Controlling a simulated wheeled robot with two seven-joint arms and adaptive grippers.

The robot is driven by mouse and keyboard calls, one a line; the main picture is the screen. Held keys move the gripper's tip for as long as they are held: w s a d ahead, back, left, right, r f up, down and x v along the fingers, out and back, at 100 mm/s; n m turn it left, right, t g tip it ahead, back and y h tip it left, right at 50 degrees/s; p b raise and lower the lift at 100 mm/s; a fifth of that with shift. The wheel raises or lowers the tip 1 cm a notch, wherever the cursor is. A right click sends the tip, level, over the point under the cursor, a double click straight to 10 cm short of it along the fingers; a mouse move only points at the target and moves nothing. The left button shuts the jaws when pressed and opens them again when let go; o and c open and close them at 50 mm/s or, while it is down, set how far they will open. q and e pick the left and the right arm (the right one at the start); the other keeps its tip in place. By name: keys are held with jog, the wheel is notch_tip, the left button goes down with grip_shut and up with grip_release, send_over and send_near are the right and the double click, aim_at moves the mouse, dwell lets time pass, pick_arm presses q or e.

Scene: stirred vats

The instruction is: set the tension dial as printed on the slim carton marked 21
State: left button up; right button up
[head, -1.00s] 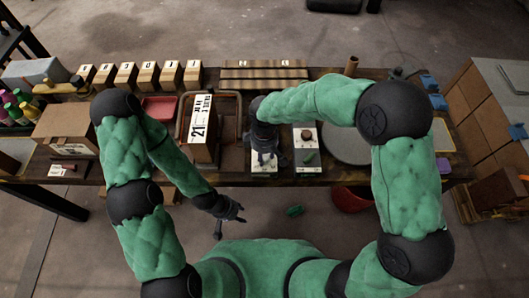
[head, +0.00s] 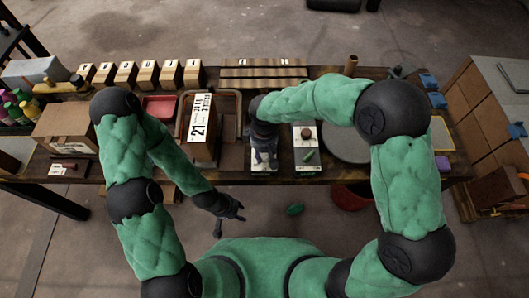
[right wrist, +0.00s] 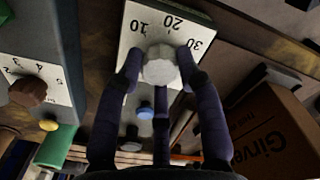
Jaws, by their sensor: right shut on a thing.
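The slim carton marked 21 (head: 200,150) stands upright in a tray left of my right gripper in the head view; its smaller print is not legible. My right gripper (right wrist: 160,70) is shut on a pale grey knob (right wrist: 160,64) on a white panel (right wrist: 133,35) with the printed numbers 10, 20 and 30. The knob's pointer is hard to make out. A second white panel (right wrist: 15,55) beside it has a brown knob (right wrist: 28,91) and numbers 3, 4, 5. My left gripper (head: 230,219) is open and empty, in front of the table.
A brown carton (right wrist: 265,135) with partial print "Girve" stands near the right gripper in the wrist view. Several numbered wooden blocks (head: 148,73) line the back of the table. A round grey plate (head: 346,143) lies right of the panels.

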jog(key=shift+a, duration=0.15)
jog(key=o, duration=1.1)
jog(key=shift+w+a, duration=0.1)
jog(key=shift+o, duration=0.2)
notch_tip(320, 180, up, 12)
